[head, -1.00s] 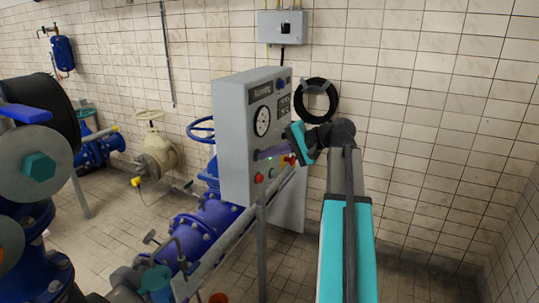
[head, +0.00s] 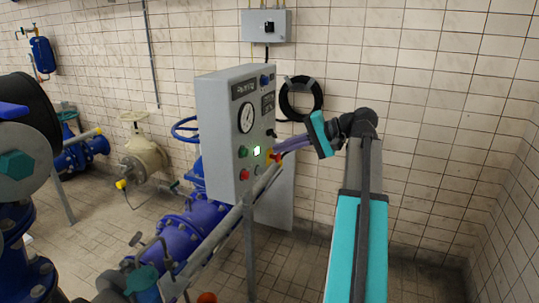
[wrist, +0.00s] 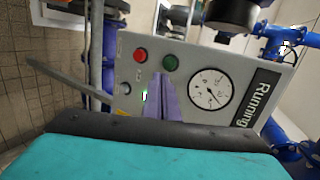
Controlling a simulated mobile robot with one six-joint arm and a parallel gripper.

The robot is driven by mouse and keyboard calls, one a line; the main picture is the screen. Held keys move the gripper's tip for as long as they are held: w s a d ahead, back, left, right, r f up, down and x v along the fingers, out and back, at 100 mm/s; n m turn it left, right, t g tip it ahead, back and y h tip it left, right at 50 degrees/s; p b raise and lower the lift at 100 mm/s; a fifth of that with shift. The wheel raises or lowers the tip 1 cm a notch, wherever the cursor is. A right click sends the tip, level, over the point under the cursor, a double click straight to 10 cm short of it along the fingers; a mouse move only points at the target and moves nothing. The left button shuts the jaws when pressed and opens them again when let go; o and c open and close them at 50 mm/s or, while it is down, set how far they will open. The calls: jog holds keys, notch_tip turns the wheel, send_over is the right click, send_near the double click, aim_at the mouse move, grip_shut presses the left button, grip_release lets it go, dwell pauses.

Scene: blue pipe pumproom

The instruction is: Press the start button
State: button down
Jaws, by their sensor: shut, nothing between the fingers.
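The grey control panel (head: 222,130) stands in the middle of the head view, with a round gauge (head: 246,117) on its face. A green button (head: 243,152) sits above a red button (head: 244,176); which is labelled start cannot be read. A bright whitish-green lamp (head: 256,150) is beside the green button. My gripper (head: 278,152) has its purple fingers shut and empty, right of the lamp, near a red-and-yellow knob. In the wrist view the fingers (wrist: 160,80) point at the panel, just below the green button (wrist: 170,63); contact cannot be told.
The panel's display reads "Running" (wrist: 258,98) in the wrist view. A pipe rail (head: 225,227) slants in front of the panel. Blue pipework (head: 185,232) lies below and left. A black hose coil (head: 302,98) hangs on the tiled wall. Floor at the right is clear.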

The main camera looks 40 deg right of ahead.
jog(key=v, duration=0.3)
jog(key=shift+s+d+r+b, duration=0.1)
jog(key=shift+s+b, duration=0.1)
jog(key=shift+b, duration=0.15)
jog(key=shift+w, duration=0.1)
dwell(0.4)
jog(key=x, duration=0.6)
jog(key=shift+f, duration=0.55)
dwell(0.5)
